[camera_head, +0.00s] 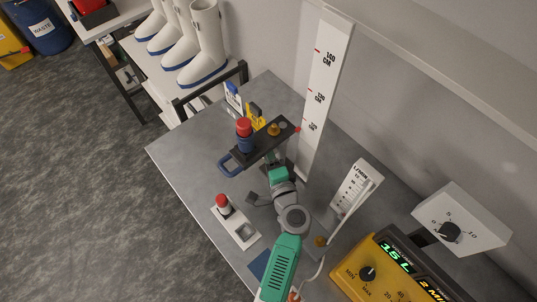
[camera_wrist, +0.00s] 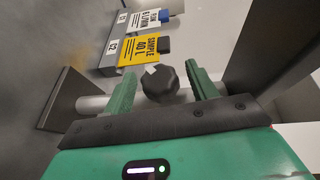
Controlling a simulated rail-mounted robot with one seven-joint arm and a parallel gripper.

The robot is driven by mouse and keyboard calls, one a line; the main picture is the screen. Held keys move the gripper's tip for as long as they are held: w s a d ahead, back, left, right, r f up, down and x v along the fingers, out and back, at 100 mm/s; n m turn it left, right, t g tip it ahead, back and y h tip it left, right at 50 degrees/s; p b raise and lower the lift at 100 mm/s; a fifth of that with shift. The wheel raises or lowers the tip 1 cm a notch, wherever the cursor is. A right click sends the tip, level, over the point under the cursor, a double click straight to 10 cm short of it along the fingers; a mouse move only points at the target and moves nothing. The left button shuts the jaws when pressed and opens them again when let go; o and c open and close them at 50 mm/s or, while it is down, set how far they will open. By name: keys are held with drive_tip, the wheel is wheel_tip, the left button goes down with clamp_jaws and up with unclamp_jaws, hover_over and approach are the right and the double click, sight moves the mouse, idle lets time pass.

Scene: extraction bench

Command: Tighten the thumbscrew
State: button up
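The thumbscrew, a black lobed knob (camera_wrist: 162,86), shows in the wrist view between the two green fingers of my gripper (camera_wrist: 161,72). The fingers are apart, with visible space on both sides of the knob, so my gripper is open. I cannot tell how deep the knob sits between them. In the head view my gripper (camera_head: 278,174) is just below the dark carriage (camera_head: 262,148) beside the white height post (camera_head: 325,95). The thumbscrew is hidden there.
The carriage bears a blue, red-capped bottle (camera_head: 244,136) and has a blue handle (camera_head: 231,166). Yellow and white tags (camera_wrist: 144,47) hang behind the knob. A red-knobbed stand (camera_head: 236,226), a flowmeter (camera_head: 356,188) and a yellow pump (camera_head: 385,275) stand around my arm. The bench's left part is clear.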

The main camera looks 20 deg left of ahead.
drive_tip(key=c, duration=0.9)
drive_tip(key=f+b, duration=0.1)
drive_tip(key=b, duration=0.3)
drive_tip(key=shift+f+t+y, duration=0.1)
drive_tip(key=shift+t+y, duration=0.2)
drive_tip(key=m+t+y+b, duration=0.1)
drive_tip(key=b, duration=0.7)
drive_tip(key=shift+f+t, duration=0.1)
drive_tip(key=shift+t, duration=0.2)
drive_tip(key=y+b, duration=0.1)
drive_tip(key=b, duration=0.3)
drive_tip(key=shift+r+m+t+b, duration=0.25)
drive_tip(key=shift+m+t+b, duration=0.05)
drive_tip(key=shift+m+t, duration=0.1)
drive_tip(key=shift+r, duration=0.4)
drive_tip(key=o, duration=1)
drive_tip(key=shift+c, duration=0.2)
drive_tip(key=shift+r, duration=0.1)
